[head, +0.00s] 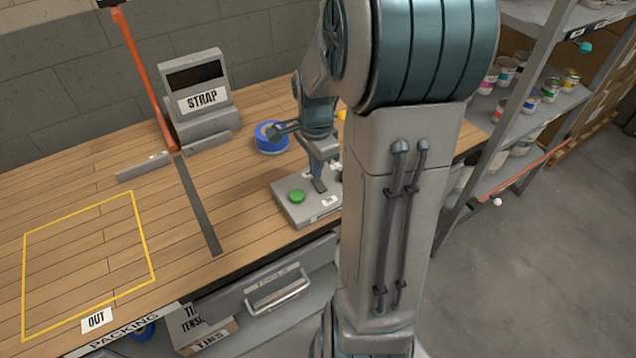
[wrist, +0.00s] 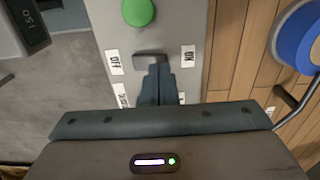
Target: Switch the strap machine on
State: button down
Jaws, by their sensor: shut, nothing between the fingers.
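The strap machine (head: 196,128) is a grey unit with a dark screen and a STRAP label at the back of the bench. A grey control box (head: 309,212) with a green button (head: 297,196) stands near the bench's front edge. In the wrist view the box shows the green button (wrist: 138,12), an OFF label (wrist: 114,62) on the left and an ON label (wrist: 188,55) on the right. A dark switch lever (wrist: 149,60) lies between the labels. My gripper (wrist: 157,70) is shut and empty, its tips right at the lever; contact and lever setting are unclear.
A blue tape roll (head: 270,137) lies behind the box. A yellow-outlined OUT area (head: 90,258) is empty at the left. A dark strip (head: 198,205) crosses the bench. A shelf with several cans (head: 550,90) stands at the right. My arm hides the box's right part.

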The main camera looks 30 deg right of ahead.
jog(key=shift+f+b, duration=0.65)
jog(key=shift+f, duration=0.2)
dwell(0.3)
jog(key=shift+r+p, duration=2.65)
jog(key=shift+r, duration=0.95)
jog(key=s+a+r+n+t, duration=0.3)
jog(key=s+a+r+n, duration=0.4)
jog(key=s+a+n, duration=0.5)
jog(key=n, duration=0.5)
jog(key=shift+s+r+n, duration=0.15)
jog(key=shift+s+n, duration=0.15)
jog(key=shift+s, duration=0.05)
